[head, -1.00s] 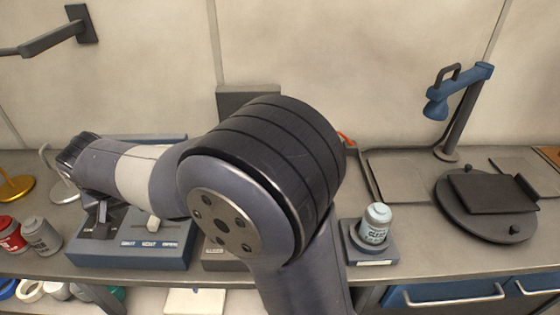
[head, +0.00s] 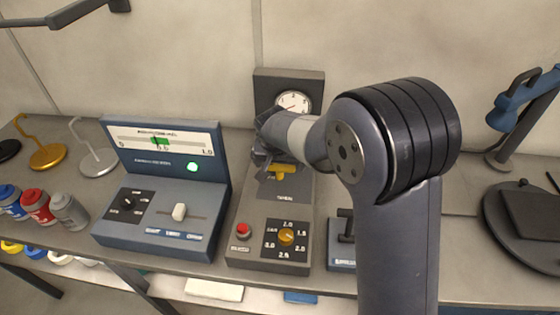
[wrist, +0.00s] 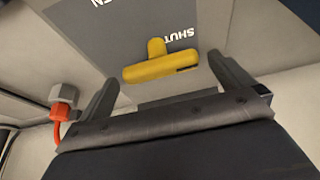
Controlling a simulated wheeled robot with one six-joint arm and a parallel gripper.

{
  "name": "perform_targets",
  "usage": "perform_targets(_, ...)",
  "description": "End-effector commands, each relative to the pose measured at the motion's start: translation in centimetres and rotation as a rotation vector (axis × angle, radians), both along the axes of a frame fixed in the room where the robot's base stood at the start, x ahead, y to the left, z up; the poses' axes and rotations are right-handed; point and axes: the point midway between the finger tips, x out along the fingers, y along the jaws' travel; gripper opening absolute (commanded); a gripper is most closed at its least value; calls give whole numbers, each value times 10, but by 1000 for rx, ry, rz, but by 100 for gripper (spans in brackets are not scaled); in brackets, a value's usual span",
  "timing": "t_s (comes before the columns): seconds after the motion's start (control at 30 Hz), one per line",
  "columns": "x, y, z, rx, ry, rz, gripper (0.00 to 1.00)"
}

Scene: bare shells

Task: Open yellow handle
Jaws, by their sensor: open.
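The yellow handle (wrist: 160,66) is a short T-shaped lever on a grey plate. In the wrist view the word SHUT shows beside it, partly covered by the handle, and the letters EN show at the plate's upper left. In the head view the handle (head: 279,173) shows on the grey panel, partly behind my arm. My gripper (wrist: 166,88) is open, with one finger to each side below the handle. No contact with the handle shows. In the head view my gripper (head: 263,158) is dark and partly hidden at the panel's upper left.
The grey unit has a gauge (head: 293,102), a red button (head: 243,230) and an orange knob (head: 286,236). A blue console (head: 150,224) stands to its left. An orange-red hose end (wrist: 60,112) lies left of my gripper.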

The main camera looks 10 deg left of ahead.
Motion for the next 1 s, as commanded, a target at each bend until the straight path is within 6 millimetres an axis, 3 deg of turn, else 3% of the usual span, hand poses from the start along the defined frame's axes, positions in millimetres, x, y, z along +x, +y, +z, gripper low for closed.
perform_targets(0.33, 2, 0, -3, 1, -2, 0, 100)
perform_targets(0.83, 2, 0, -3, 1, -1, 0, 59)
perform_targets(1.0, 2, 0, -3, 0, -1, 8, 59)
